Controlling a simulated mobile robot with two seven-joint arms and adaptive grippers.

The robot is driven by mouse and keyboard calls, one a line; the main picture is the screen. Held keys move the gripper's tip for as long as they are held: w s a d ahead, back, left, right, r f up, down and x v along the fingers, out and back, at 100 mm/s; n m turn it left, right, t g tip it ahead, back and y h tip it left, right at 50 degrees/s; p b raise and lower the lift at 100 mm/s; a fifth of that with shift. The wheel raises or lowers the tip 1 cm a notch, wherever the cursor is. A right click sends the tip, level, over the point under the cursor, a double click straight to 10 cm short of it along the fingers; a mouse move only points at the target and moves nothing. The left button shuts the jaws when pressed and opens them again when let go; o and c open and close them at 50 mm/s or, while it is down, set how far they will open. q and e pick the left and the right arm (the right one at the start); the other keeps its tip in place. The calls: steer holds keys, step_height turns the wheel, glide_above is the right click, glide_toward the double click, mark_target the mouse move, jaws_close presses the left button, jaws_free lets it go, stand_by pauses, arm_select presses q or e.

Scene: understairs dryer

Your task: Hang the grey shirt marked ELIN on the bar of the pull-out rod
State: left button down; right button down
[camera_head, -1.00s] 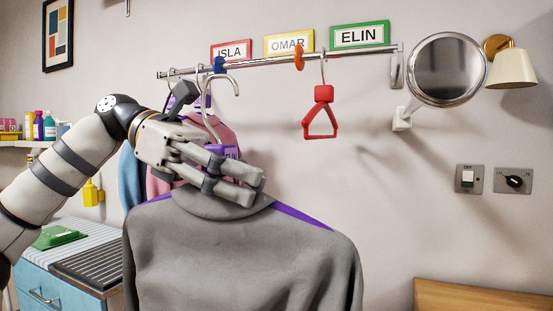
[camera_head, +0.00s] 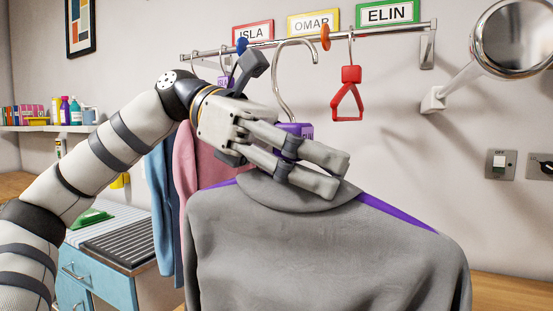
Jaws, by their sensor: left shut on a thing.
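The grey shirt (camera_head: 320,250) hangs on a purple hanger (camera_head: 395,212) with a silver hook (camera_head: 281,85). My left gripper (camera_head: 325,172) is shut on the hanger's purple neck block, just above the collar. The hook's top is near the bar in the picture, between the blue and orange dividers; I cannot tell whether it touches. The pull-out rod (camera_head: 390,33) runs along the wall. The ELIN sign (camera_head: 387,14) stands above its right end, right of the orange divider (camera_head: 325,37). My right gripper is not in view.
A red empty hanger (camera_head: 347,100) hangs from the rod under the ELIN sign. Pink (camera_head: 195,165) and blue (camera_head: 160,200) garments hang behind my left arm. A round mirror (camera_head: 515,38) on a wall arm stands at the right. The ISLA (camera_head: 252,33) and OMAR (camera_head: 313,22) signs are left of ELIN.

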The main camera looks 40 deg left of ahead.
arm_select(q)
steer(key=w+d+r+x, duration=0.1)
steer(key=r+x, duration=0.1)
steer(key=x, duration=1.3)
steer(key=shift+r, duration=0.35)
steer(key=shift+s+a, duration=0.1)
